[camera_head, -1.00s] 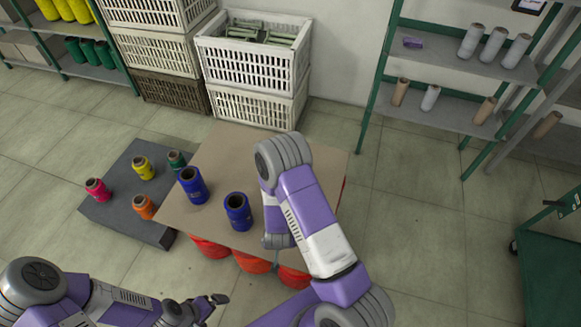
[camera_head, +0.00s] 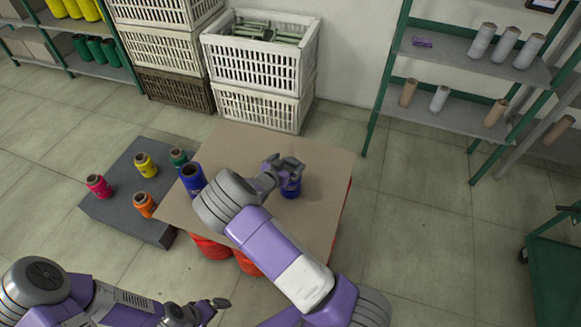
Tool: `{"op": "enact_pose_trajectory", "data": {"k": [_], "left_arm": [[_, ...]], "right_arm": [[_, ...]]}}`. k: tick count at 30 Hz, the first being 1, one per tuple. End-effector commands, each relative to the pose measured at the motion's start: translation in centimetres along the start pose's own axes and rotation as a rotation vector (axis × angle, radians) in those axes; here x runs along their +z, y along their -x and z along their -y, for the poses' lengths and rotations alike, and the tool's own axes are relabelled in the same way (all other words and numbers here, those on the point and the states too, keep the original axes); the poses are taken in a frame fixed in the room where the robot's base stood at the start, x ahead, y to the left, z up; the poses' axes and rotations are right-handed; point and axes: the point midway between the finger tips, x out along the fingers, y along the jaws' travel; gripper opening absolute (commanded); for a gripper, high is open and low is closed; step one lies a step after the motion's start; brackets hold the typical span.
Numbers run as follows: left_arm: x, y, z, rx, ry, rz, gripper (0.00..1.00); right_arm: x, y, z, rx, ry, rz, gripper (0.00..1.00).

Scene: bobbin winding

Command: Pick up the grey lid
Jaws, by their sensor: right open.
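I see no piece that is clearly a grey lid; a flat dark grey slab (camera_head: 118,209) lies left of the cardboard-topped stack, with several coloured bobbins on it. My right gripper (camera_head: 284,163) is open over the cardboard sheet (camera_head: 325,190), just above and behind a blue bobbin (camera_head: 291,188). Whether it touches this bobbin I cannot tell. Another blue bobbin (camera_head: 192,178) stands at the sheet's left edge, partly behind my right arm. My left gripper (camera_head: 212,308) is low at the bottom, far from the sheet; its jaw gap is unclear.
Red spools (camera_head: 211,248) show under the sheet's front edge. White crates (camera_head: 258,65) stand behind, a green-framed shelf (camera_head: 465,105) with cones at the right rear, and a green cart (camera_head: 556,270) at far right. Floor between stack and cart is clear.

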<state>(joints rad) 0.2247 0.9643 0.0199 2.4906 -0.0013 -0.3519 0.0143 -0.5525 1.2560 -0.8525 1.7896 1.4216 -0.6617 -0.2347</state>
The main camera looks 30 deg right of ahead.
Motion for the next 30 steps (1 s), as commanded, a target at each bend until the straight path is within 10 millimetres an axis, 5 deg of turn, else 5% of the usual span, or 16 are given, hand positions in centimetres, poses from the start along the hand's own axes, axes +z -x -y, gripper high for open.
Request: {"op": "enact_pose_trajectory", "data": {"k": [5,14,24,30], "left_arm": [[0.0,-1.1,0.4,0.0,0.0,0.0,1.0],[0.0,-1.0,0.4,0.0,0.0,0.0,1.0],[0.0,-1.0,0.4,0.0,0.0,0.0,1.0],[0.0,-1.1,0.4,0.0,0.0,0.0,1.0]], "right_arm": [[0.2,-2.4,0.0,0.0,0.0,0.001,0.99],[0.0,-2.7,0.1,-0.001,0.0,0.002,0.98],[0.1,-2.7,0.0,0.0,0.0,0.003,0.46],[0.1,-2.6,0.0,0.0,0.0,0.003,0.43]]}}
